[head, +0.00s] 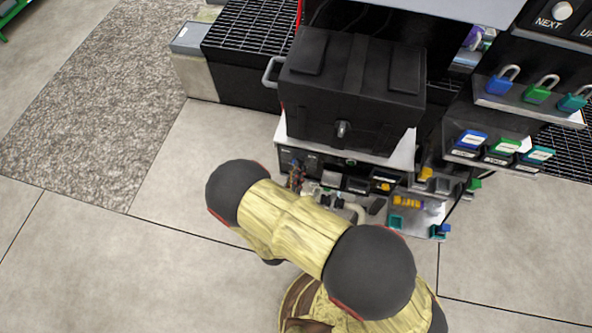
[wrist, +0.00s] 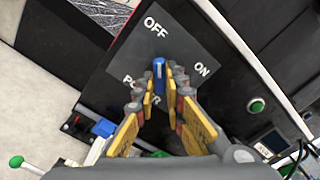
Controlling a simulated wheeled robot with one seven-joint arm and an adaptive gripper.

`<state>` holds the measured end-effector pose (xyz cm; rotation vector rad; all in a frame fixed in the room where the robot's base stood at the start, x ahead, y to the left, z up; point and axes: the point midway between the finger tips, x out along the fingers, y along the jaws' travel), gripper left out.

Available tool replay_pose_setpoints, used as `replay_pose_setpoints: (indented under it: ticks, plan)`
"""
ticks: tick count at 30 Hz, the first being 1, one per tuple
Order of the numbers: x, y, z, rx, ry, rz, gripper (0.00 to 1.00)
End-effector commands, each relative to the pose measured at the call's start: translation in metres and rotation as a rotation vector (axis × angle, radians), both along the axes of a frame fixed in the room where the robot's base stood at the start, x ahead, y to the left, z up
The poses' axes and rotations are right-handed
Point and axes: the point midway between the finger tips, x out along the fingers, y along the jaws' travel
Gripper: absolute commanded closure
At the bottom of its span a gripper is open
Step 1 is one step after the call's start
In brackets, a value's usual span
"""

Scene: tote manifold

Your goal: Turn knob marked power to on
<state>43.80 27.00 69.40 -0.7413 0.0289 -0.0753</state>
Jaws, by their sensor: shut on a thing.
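In the wrist view, a dark grey plate (wrist: 188,50) carries the white labels OFF, ON and POWER. The POWER label is partly hidden behind my fingers. A blue knob (wrist: 159,68) with a pale line stands on the plate, its line pointing roughly up toward OFF. My gripper (wrist: 160,80) has its yellow-padded fingers shut on the knob, one fingertip on each side. In the head view, my arm covers my gripper, and the knob cannot be made out.
A green button (wrist: 256,105) sits right of the plate. A black case (head: 350,95) stands above the panel in the head view. Padlocks (head: 500,80) hang on racks at the right. Small parts crowd the low shelf. The floor at left is clear.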

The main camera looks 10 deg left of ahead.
Motion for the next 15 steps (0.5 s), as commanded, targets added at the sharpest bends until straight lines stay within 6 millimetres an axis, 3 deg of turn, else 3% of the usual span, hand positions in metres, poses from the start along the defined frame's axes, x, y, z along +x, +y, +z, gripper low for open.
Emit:
replay_pose_setpoints:
  ticks: [15]
  plan:
    - [-0.0003,0.0009,-0.0010,0.396,-0.029,0.002,1.00]
